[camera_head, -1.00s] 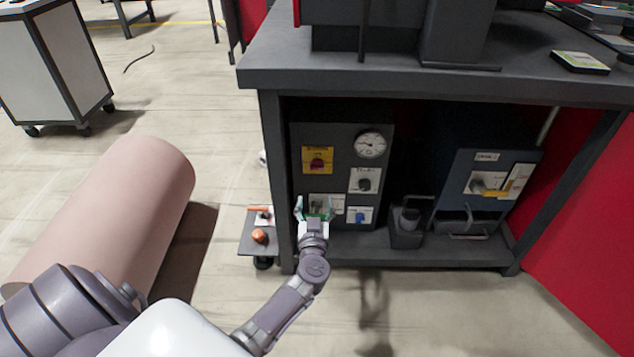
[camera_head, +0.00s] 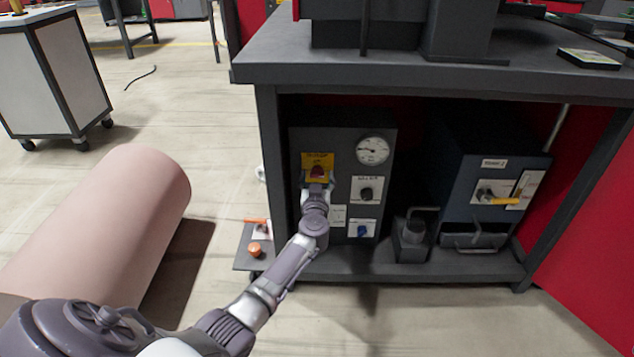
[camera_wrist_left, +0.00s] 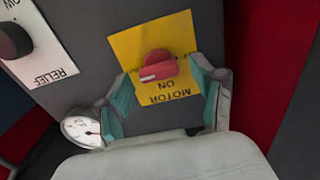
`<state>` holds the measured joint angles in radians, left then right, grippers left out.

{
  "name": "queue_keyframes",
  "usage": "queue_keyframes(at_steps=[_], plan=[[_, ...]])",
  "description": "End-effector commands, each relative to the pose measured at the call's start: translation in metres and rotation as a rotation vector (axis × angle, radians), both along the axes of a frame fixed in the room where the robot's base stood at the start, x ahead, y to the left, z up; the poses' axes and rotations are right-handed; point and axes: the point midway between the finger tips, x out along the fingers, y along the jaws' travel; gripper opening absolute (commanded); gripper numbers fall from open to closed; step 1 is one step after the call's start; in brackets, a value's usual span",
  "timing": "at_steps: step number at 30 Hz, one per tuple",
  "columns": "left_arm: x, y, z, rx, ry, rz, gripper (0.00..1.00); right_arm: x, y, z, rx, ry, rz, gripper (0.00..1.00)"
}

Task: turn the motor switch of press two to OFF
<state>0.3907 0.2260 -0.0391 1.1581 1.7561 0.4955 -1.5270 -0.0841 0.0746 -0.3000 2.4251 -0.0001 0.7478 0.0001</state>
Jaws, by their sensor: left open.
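The motor switch is a red knob (camera_wrist_left: 158,66) on a yellow plate (camera_wrist_left: 125,50) in the left wrist view, with "MOTOR" and "ON" printed upside down there. In the head view the red knob (camera_head: 317,171) and yellow plate (camera_head: 318,158) are at the upper left of the dark control panel (camera_head: 348,145) under the bench. My left gripper (camera_head: 317,184) is open in front of the plate. In the left wrist view its teal-padded fingers (camera_wrist_left: 163,95) stand on either side of the knob's lower part; contact cannot be told. My right gripper is not in view.
The panel also carries a gauge (camera_head: 372,151), a black knob (camera_head: 366,194) and a blue knob (camera_head: 362,231). A blue-grey box with a yellow lever (camera_head: 507,201) stands right. The bench top (camera_head: 400,75) overhangs the panel. A pink cylinder (camera_head: 110,225) lies left.

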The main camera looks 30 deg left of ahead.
Motion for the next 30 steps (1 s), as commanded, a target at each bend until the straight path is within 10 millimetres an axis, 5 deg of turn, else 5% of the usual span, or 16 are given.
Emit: queue_keyframes(at_steps=[5,16,30], plan=[[-0.0002,-0.0001,0.0002,0.0,0.0,0.0,0.68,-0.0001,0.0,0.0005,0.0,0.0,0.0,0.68],[-0.0004,-0.0003,-0.0002,-0.001,0.001,0.0,0.08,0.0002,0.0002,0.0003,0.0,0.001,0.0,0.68],[-0.0008,-0.0011,0.0005,-0.11,-0.062,-0.001,0.08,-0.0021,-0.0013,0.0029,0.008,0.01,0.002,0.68]])
